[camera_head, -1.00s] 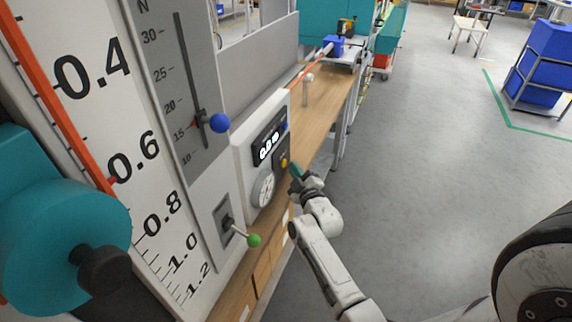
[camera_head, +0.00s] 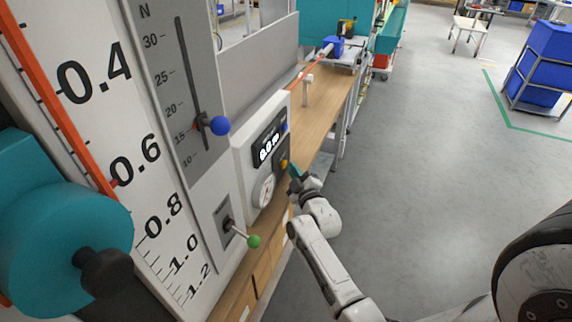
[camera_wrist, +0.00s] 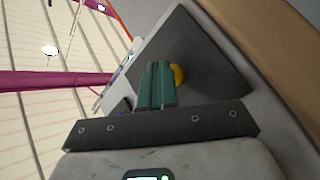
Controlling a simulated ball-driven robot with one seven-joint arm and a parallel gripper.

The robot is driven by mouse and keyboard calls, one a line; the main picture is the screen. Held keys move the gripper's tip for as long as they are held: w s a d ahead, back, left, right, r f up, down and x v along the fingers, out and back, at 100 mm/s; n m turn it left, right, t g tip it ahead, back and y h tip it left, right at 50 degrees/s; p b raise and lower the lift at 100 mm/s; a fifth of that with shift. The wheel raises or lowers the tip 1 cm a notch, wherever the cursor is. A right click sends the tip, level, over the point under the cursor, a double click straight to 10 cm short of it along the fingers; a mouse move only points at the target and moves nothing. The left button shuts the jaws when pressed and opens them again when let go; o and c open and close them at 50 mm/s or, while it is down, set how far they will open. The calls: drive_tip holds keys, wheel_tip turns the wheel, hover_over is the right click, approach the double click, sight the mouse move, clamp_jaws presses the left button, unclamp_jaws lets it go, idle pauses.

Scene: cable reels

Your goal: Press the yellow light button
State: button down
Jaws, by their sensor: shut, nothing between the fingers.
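The yellow light button (camera_head: 284,164) sits on a dark plate on the white panel (camera_head: 243,160), just right of the dial and below the digital display (camera_head: 269,141). In the wrist view the yellow button (camera_wrist: 179,74) shows partly behind the fingertips, on a dark square plate (camera_wrist: 205,60). My gripper (camera_head: 293,171) is shut and empty, with its teal fingers close to the button in the head view. In the wrist view the shut fingers (camera_wrist: 157,84) overlap the button's left edge. I cannot tell whether they touch it.
A blue-knobbed slider (camera_head: 219,125) and a green-knobbed lever (camera_head: 253,241) stick out left of my arm. A teal reel (camera_head: 60,235) stands at lower left. The wooden bench (camera_head: 318,115) runs behind the panel. The grey floor to the right is open.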

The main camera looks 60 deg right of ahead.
drive_tip(key=shift+w, duration=0.25)
drive_tip(key=shift+s, duration=0.1)
idle(0.3)
drive_tip(key=shift+s, duration=0.3)
drive_tip(key=shift+f+b, duration=0.1)
drive_tip(key=shift+b, duration=0.35)
drive_tip(key=shift+s+f+b, duration=0.15)
drive_tip(key=shift+s+b, duration=0.05)
drive_tip(key=shift+b, duration=0.65)
drive_tip(key=shift+s+d+r+b, duration=0.15)
drive_tip(key=shift+s+b, duration=1.3)
drive_tip(key=shift+b, duration=0.05)
drive_tip(key=shift+s+d+r+b, duration=0.1)
drive_tip(key=shift+s+r+b, duration=0.05)
drive_tip(key=shift+s+b, duration=1.3)
